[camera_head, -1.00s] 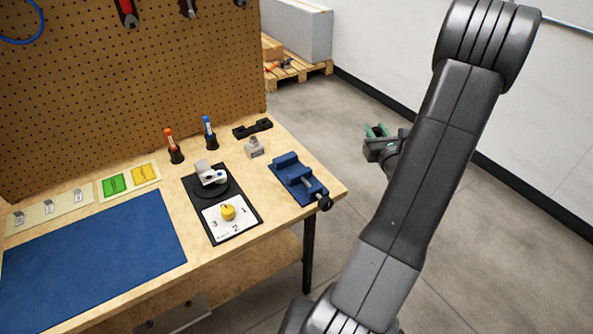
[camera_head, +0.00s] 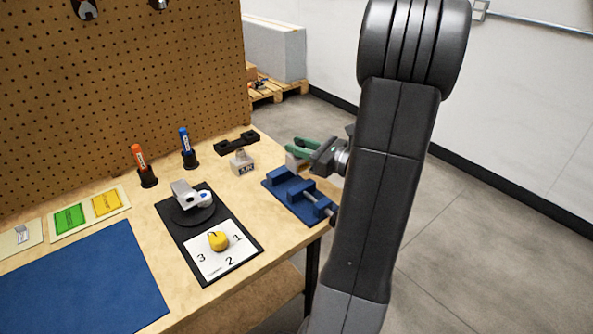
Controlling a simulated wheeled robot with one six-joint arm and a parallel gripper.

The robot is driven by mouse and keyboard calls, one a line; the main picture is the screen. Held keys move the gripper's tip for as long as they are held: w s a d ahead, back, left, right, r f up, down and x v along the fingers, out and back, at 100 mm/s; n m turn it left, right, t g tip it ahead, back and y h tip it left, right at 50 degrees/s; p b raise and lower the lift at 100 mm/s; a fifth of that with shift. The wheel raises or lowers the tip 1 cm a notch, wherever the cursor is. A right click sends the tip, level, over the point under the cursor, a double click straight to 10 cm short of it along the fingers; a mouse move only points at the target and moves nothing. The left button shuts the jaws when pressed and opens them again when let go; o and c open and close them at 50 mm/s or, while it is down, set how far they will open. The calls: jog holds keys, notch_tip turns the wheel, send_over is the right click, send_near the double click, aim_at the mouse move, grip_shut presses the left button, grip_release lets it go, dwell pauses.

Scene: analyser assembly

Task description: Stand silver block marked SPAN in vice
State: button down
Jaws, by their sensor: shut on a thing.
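My gripper (camera_head: 303,152), with green fingers, is shut on a pale grey block (camera_head: 292,163) above the far right side of the vice. The fingers and my arm hide most of this block, and no marking on it can be read. The blue vice (camera_head: 288,189) lies at the right edge of the table, its right end partly behind my arm. Whether the held block touches the vice cannot be told. A second silver block (camera_head: 242,163) with a small label stands on the table left of the vice; its lettering is too small to read.
A black bracket (camera_head: 237,143) lies behind the standing block. Orange (camera_head: 142,165) and blue (camera_head: 187,148) markers stand in black holders. A black board (camera_head: 172,213) with a grey device (camera_head: 187,195) and yellow knob (camera_head: 219,241) lies left of the vice. A blue mat (camera_head: 90,285) covers the front left.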

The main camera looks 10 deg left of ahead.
aim_at(301, 162)
jog(key=shift+f+b, duration=0.5)
jog(key=shift+f, duration=1.85)
jog(key=shift+f, duration=0.15)
jog(key=c, duration=1.1)
grip_release()
jog(key=shift+d, duration=0.15)
jog(key=v, duration=1.1)
jog(key=shift+s+d+p, duration=0.25)
jog(key=shift+d+p, duration=0.05)
jog(key=shift+p, duration=0.1)
